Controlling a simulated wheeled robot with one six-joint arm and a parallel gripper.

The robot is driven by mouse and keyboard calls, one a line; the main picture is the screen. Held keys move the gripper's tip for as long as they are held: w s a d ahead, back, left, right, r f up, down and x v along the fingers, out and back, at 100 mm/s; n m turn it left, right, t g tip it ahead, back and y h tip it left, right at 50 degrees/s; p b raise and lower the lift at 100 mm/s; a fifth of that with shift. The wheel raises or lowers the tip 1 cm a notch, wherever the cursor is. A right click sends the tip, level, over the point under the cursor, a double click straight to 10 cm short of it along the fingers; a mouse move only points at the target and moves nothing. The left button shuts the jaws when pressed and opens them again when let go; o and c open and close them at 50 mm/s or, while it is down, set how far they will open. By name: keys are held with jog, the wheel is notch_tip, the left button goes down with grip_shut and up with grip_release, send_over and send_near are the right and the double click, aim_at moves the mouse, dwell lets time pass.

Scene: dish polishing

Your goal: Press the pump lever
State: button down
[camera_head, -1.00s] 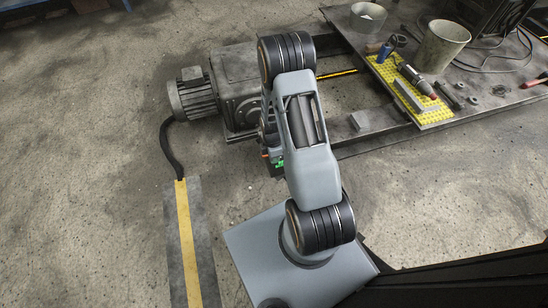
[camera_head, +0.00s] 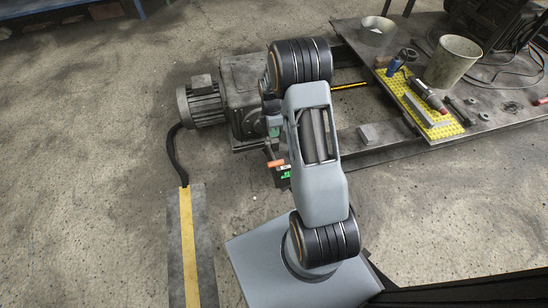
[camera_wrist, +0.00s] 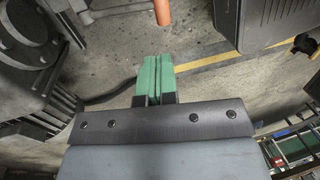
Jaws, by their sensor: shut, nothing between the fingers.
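An orange handle (camera_head: 276,163) shows just left of my forearm in the head view, beside a small green-lit part (camera_head: 285,174); I take it for the pump lever's grip. An orange rod end (camera_wrist: 163,12) also shows at the top edge of the wrist view. My gripper (camera_wrist: 153,62) has green fingers, shut together and empty. In the wrist view its tips are below the orange end, with a gap in the picture between them. Most of the lever and the pump body is hidden behind my arm in the head view.
A grey motor with a gearbox (camera_head: 203,102) stands left of my arm, with a black hose running to a yellow-striped floor strip (camera_head: 189,240). A low table at right holds a bucket (camera_head: 452,62), a yellow mat (camera_head: 448,131) and tools. The floor at left is clear.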

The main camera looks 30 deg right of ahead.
aim_at(275, 161)
jog(key=shift+f, duration=0.1)
jog(key=s+f+b, duration=0.1)
jog(key=f+b, duration=0.1)
jog(key=f, duration=0.2)
jog(key=f+b, duration=0.2)
jog(key=f, duration=0.3)
jog(key=s+f+b, duration=0.1)
jog(key=f+b, duration=0.1)
jog(key=f, duration=0.2)
jog(key=shift+s+a+f, duration=0.25)
jog(key=shift+s+f, duration=0.05)
jog(key=shift+s, duration=0.05)
jog(key=shift+f, duration=0.1)
